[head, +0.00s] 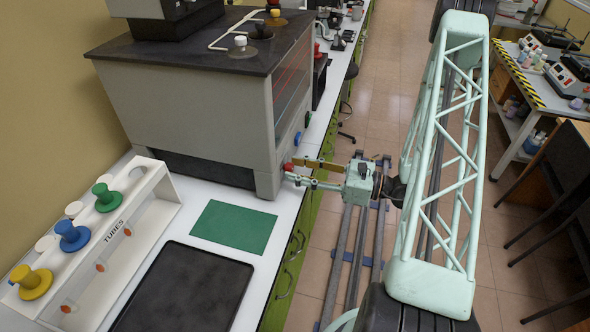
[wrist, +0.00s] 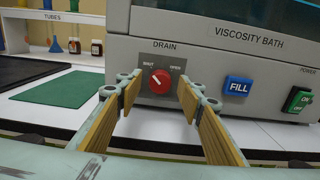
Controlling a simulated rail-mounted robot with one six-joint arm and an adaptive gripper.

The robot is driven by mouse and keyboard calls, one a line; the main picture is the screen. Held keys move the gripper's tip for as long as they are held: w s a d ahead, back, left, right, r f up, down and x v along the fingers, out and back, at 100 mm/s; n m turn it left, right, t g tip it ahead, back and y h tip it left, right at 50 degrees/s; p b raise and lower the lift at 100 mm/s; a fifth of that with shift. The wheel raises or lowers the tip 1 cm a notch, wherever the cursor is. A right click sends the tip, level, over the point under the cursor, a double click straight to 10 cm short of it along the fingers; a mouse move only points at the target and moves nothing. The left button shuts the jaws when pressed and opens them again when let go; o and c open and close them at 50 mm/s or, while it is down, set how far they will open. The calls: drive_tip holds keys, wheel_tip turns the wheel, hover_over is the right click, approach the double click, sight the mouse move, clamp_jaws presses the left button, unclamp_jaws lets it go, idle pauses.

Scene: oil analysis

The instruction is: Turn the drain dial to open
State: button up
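The red drain dial (wrist: 160,82) is on the grey front panel of the viscosity bath in the wrist view, under the label DRAIN. Its white mark points up and left, toward SHUT; OPEN is printed to the upper right. My gripper (wrist: 158,94) is open, with one wood-coloured finger pad on each side of the dial in the picture. A gap shows between each pad and the dial, and I see no contact. In the head view the red dial (head: 288,167) shows at the bath's lower corner, with my gripper fingers reaching to it from the right.
A blue FILL button (wrist: 238,88) and a green power switch (wrist: 298,100) are right of the dial. A green mat (head: 234,226), a black tray (head: 185,290) and a white TUBES rack (head: 118,228) are on the white bench. The floor right of the bench holds rails.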

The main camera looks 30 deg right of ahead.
drive_tip(key=shift+w+a, duration=0.25)
drive_tip(key=shift+w, duration=0.05)
drive_tip(key=shift+c, duration=0.4)
drive_tip(key=c, duration=0.8)
